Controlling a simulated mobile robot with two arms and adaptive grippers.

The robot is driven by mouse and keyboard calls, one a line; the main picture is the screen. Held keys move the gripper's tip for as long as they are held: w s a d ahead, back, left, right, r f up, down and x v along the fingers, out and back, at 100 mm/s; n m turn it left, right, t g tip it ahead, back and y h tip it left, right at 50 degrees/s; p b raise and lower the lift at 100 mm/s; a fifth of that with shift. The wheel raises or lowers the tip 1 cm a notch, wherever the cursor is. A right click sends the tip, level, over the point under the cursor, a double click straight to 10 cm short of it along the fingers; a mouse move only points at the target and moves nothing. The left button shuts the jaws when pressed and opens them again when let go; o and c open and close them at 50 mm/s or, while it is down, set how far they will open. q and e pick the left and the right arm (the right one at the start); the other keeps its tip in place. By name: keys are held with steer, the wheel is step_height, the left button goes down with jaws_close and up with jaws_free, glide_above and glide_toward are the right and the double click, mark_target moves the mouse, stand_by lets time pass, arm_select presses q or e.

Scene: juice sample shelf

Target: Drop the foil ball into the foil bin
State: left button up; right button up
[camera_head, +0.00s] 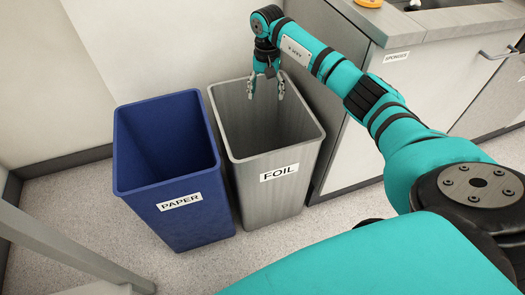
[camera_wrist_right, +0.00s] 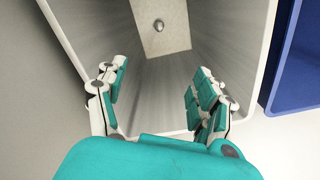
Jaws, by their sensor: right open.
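The foil bin (camera_head: 268,198) is a grey metal bin labelled FOIL, standing upright on the floor in the head view. In the right wrist view, I look down into the foil bin (camera_wrist_right: 205,40), and the small silvery foil ball (camera_wrist_right: 158,25) lies on its bottom. My right gripper (camera_head: 266,90) is over the bin's opening, pointing down, with its fingers spread. In the right wrist view, the gripper (camera_wrist_right: 155,100) is open with nothing between its fingers. The ball is hidden in the head view. My left gripper is not in view.
A blue bin (camera_head: 180,215) labelled PAPER stands just left of the foil bin. A cabinet (camera_head: 350,125) with a SPONGES label and a counter top stands close on the right. Walls are behind the bins. Some floor (camera_head: 70,215) shows left of the blue bin.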

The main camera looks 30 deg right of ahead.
step_height(320, 180, up, 12)
stand_by(0.5)
stand_by(0.4)
